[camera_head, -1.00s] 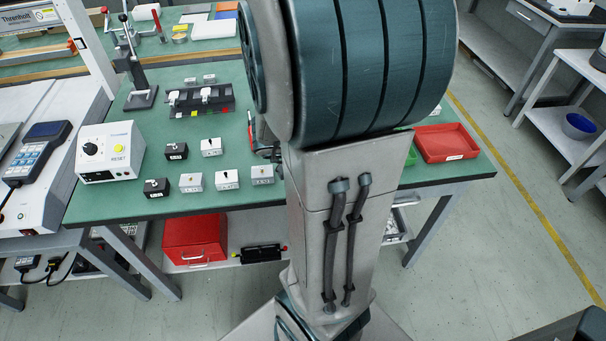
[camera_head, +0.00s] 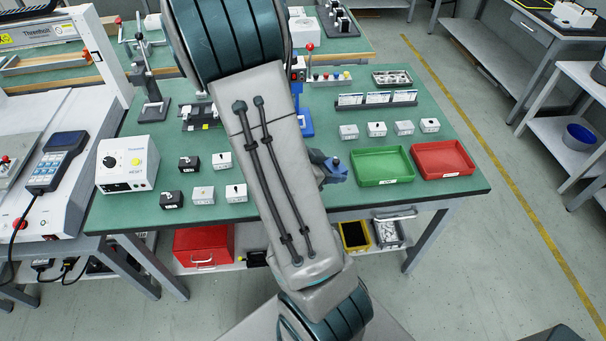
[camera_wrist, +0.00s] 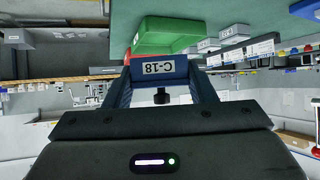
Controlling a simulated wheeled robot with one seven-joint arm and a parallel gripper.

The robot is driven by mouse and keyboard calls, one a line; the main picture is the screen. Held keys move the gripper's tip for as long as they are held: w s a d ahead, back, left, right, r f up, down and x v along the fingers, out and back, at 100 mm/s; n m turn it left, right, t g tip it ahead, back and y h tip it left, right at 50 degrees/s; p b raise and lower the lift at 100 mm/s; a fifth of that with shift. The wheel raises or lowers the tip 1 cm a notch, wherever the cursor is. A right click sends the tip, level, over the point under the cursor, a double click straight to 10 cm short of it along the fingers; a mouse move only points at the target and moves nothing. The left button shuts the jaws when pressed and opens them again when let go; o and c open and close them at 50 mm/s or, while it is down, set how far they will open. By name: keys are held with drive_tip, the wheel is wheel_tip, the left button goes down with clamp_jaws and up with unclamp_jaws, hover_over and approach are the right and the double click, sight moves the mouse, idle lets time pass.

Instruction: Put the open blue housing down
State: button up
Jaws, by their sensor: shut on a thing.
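The blue housing (camera_wrist: 160,82) shows in the wrist view with a white C-18 label, held between the two fingers of my gripper (camera_wrist: 160,72). In the head view the blue housing (camera_head: 338,172) is just right of my arm, near the front of the green table (camera_head: 440,200) and left of the green tray. My gripper is mostly hidden behind my arm there. Whether the housing touches the table cannot be told, and its open side is not clear.
A green tray (camera_head: 383,167) and a red tray (camera_head: 443,160) stand to the right. Several grey boxes (camera_head: 376,129) stand behind them. Black and white boxes (camera_head: 204,195) stand left of my arm beside a control box (camera_head: 127,165). A blue stand (camera_head: 305,122) is behind my arm.

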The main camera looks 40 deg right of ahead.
drive_tip(key=shift+a+p, duration=0.1)
drive_tip(key=shift+p, duration=0.4)
drive_tip(key=w+a+f, duration=0.1)
drive_tip(key=w, duration=0.1)
drive_tip(key=w+a+f, duration=0.1)
drive_tip(key=w+f, duration=0.1)
drive_tip(key=w+a+f, duration=0.1)
drive_tip(key=w, duration=0.1)
drive_tip(key=shift+a+f+b, duration=0.15)
drive_tip(key=shift+f+b, duration=0.1)
drive_tip(key=shift+b, duration=0.15)
drive_tip(key=shift+f+b, duration=0.4)
drive_tip(key=shift+f, duration=1.6)
drive_tip(key=shift+f, duration=0.2)
drive_tip(key=o, duration=1.1)
